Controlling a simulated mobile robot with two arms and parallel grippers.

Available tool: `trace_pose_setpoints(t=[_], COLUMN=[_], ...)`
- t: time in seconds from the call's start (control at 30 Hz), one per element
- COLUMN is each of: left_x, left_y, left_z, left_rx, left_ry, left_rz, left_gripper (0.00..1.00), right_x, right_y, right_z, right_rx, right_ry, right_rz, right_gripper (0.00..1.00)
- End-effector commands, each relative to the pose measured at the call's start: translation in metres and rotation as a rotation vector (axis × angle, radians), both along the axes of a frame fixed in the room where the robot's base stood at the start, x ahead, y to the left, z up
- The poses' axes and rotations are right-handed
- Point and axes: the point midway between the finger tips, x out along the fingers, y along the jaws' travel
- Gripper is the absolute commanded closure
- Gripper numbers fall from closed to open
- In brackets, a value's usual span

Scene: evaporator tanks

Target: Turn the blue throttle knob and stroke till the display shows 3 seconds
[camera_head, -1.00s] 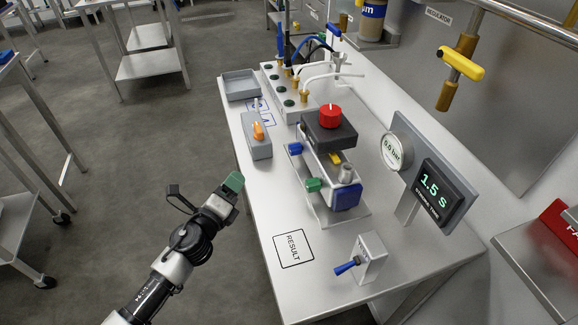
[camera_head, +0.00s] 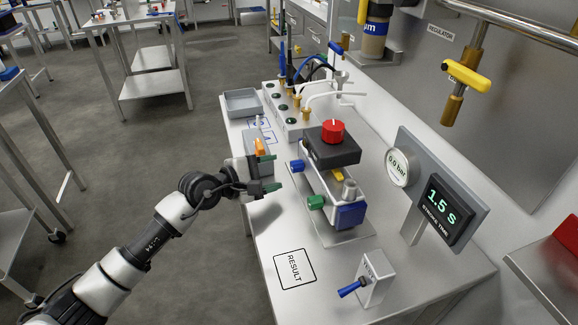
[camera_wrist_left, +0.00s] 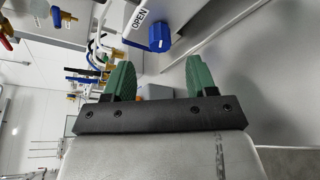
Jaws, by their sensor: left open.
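The blue throttle knob (camera_head: 297,165) is on the left side of the actuator unit (camera_head: 335,185), with a green knob (camera_head: 316,202) nearer me. In the left wrist view, a blue knob (camera_wrist_left: 159,37) shows beside an "OPEN" label, ahead of and between the fingers. My left gripper (camera_head: 269,173) is open and empty, left of the blue knob and apart from it; its green fingers also show in the wrist view (camera_wrist_left: 161,77). The display (camera_head: 443,210) reads 1.5 s, marked stroke time. A small box with a blue lever (camera_head: 352,288) stands at the front. My right gripper is not in view.
A round gauge (camera_head: 399,167) reads 0.0 bar. A red knob (camera_head: 333,131) tops the unit. A grey box with an orange switch (camera_head: 260,147) stands behind my gripper, partly hidden. The bench around the RESULT square (camera_head: 295,269) is clear.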

Motion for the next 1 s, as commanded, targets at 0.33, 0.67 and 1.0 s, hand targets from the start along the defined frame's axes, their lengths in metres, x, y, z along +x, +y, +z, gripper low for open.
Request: trace_pose_setpoints(t=[0.33,0.67,1.0], left_x=[0.032,0.035,0.035], left_y=[-0.037,-0.041,-0.041], left_z=[-0.012,-0.013,-0.013], left_rx=[-0.003,-0.001,-0.002], left_ry=[0.000,0.000,0.001], left_rz=[0.001,0.001,0.001], left_gripper=[0.43,0.43,0.88], right_x=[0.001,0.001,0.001], right_y=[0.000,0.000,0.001], right_z=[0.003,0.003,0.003], right_rx=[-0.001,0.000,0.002], right_ry=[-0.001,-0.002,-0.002], right_rz=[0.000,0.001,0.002], right_gripper=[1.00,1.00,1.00])
